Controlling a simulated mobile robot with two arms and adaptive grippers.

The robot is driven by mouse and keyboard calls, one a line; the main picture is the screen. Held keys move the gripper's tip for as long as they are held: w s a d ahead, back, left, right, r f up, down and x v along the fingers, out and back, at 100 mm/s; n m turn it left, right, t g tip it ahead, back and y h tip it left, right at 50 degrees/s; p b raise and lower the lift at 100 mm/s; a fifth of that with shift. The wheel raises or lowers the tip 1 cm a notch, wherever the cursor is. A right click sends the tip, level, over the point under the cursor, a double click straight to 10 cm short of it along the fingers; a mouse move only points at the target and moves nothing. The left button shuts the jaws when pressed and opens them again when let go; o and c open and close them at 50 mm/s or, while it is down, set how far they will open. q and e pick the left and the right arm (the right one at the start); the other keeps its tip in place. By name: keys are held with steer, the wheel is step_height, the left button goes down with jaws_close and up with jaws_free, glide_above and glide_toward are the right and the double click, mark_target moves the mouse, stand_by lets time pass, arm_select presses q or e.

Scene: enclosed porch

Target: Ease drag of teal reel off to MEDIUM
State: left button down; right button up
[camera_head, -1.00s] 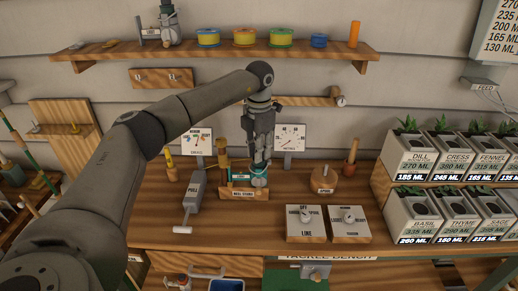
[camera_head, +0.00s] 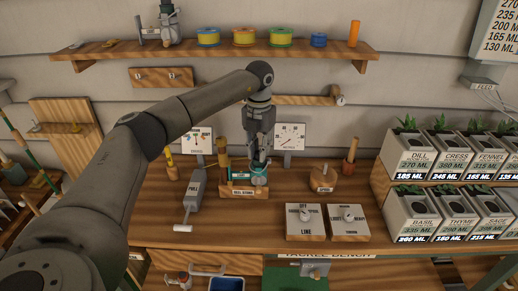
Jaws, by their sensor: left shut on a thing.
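The teal reel (camera_head: 259,179) sits on the wooden reel stand (camera_head: 243,193) on the bench, its body partly hidden by my gripper. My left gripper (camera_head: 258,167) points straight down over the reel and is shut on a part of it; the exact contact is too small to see. I cannot read the drag setting. My right gripper is not in view.
A grey pull handle (camera_head: 195,190) stands left of the stand. Two control boxes, the line box (camera_head: 304,236) and its neighbour (camera_head: 348,237), lie in front right. A round wooden block (camera_head: 323,183) stands to the right. Labelled planters (camera_head: 409,229) fill the far right. A shelf (camera_head: 215,52) with spools runs above.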

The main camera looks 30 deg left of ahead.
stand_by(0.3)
arm_select(q)
steer(key=c, duration=1.3)
jaws_free()
steer(key=shift+o, duration=0.2)
steer(key=shift+r, duration=3.8)
